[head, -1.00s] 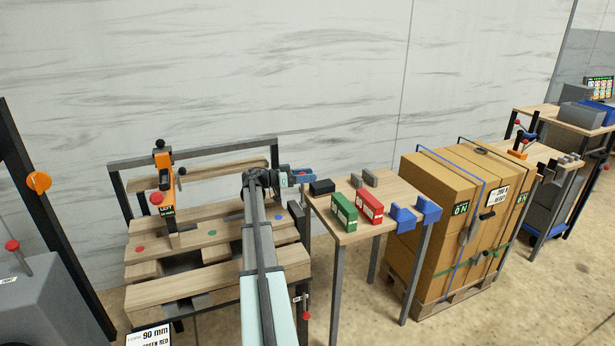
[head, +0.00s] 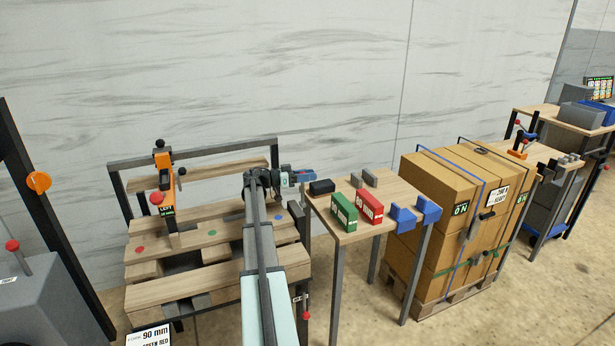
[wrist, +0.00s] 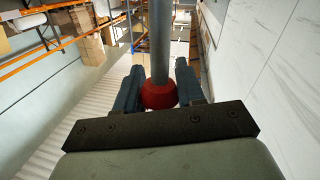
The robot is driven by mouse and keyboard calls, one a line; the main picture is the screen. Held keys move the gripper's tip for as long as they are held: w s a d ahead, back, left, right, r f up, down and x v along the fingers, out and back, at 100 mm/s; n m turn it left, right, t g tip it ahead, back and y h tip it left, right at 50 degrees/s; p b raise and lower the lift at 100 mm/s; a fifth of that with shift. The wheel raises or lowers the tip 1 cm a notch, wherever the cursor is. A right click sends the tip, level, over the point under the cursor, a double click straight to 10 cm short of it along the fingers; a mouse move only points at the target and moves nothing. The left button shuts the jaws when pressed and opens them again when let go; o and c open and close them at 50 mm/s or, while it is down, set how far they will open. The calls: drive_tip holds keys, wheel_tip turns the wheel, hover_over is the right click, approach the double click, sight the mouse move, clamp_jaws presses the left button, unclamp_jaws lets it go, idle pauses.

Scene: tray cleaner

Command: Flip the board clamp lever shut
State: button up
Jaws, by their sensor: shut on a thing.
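A red ball knob (wrist: 159,95) on a grey rod (wrist: 159,45) sits between the two blue-grey fingers of my gripper (wrist: 158,88) in the wrist view. The fingers are shut on it, one on each side. The rod runs away from the knob, up the picture. In the head view, my gripper (head: 305,176) points right, just past the right end of the wooden board bench (head: 215,275). There the knob and rod are not clearly seen, and the body of the clamp cannot be made out.
A small table (head: 385,195) right of the bench holds a green box (head: 344,212), a red box (head: 369,207) and a black block (head: 321,187). Blue bins (head: 403,219) hang on its edge. An orange upright tool (head: 164,180) stands on the bench's left side. Strapped cartons (head: 440,190) stand farther right.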

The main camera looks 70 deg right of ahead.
clamp_jaws()
drive_tip(key=s+a+f+m+t, duration=0.2)
drive_tip(key=s+a+f+m, duration=0.4)
drive_tip(key=s+a+m, duration=0.2)
drive_tip(key=shift+f, duration=0.3)
idle(0.7)
drive_tip(key=shift+f, duration=0.15)
drive_tip(key=o, duration=1.1)
unclamp_jaws()
drive_tip(key=shift+w+d, duration=0.1)
drive_tip(key=shift+o, duration=0.2)
drive_tip(key=v, duration=1.3)
drive_tip(key=shift+w, duration=0.35)
